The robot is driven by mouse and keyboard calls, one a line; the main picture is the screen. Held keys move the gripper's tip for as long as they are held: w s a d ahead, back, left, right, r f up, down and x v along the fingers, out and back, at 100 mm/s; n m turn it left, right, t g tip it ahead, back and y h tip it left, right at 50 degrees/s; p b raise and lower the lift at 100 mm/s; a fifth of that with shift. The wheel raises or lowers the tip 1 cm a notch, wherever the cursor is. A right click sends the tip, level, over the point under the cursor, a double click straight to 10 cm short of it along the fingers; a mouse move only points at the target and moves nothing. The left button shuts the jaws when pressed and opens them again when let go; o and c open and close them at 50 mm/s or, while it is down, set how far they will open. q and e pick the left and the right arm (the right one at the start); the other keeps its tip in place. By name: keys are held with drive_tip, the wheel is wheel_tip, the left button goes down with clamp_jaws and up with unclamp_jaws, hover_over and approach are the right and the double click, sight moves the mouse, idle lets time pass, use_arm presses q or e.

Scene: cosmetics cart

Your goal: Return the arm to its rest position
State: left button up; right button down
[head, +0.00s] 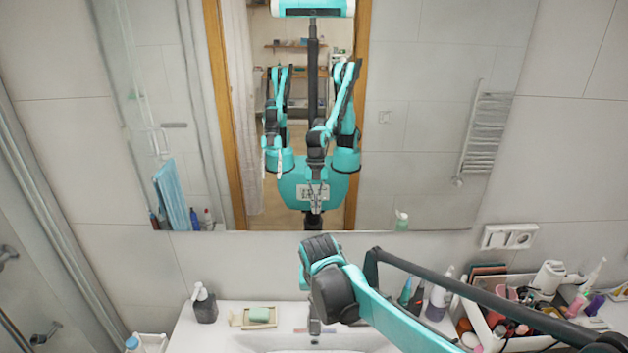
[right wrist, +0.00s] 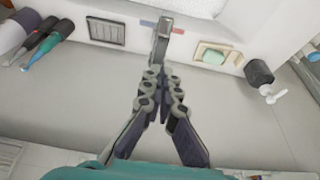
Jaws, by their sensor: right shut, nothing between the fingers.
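My right arm (head: 385,315) reaches in from the lower right of the head view, bent, with its dark joint (head: 330,290) above the back of the washbasin counter. The arm hides its own fingers there. In the right wrist view my right gripper (right wrist: 164,76) is shut and empty, its fingertips close together. They overlap the base of the tap (right wrist: 161,42) in the picture; I cannot tell the gap. My left arm shows only as a reflection in the mirror, at the left of my body.
A dark soap dispenser (head: 204,304) and a soap dish (head: 240,319) stand left of the tap. Bottles (head: 439,301) and a crowded cosmetics box (head: 463,313) stand right. The mirror (head: 420,150) hangs on the wall behind. A socket (head: 510,236) is beside it.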

drive_tip(key=s+d+f+t+b, duration=0.1)
drive_tip(key=s+d+f+b, duration=0.7)
drive_tip(key=s+f+b, duration=0.1)
drive_tip(key=s+d+f+t+b, duration=0.2)
drive_tip(key=s+d+f+b, duration=0.6)
drive_tip(key=s+b, duration=0.3)
drive_tip(key=shift+s+d+f+b, duration=0.3)
drive_tip(key=shift+s+d+f, duration=0.05)
drive_tip(key=shift+s+f, duration=0.4)
drive_tip(key=shift+r, duration=0.1)
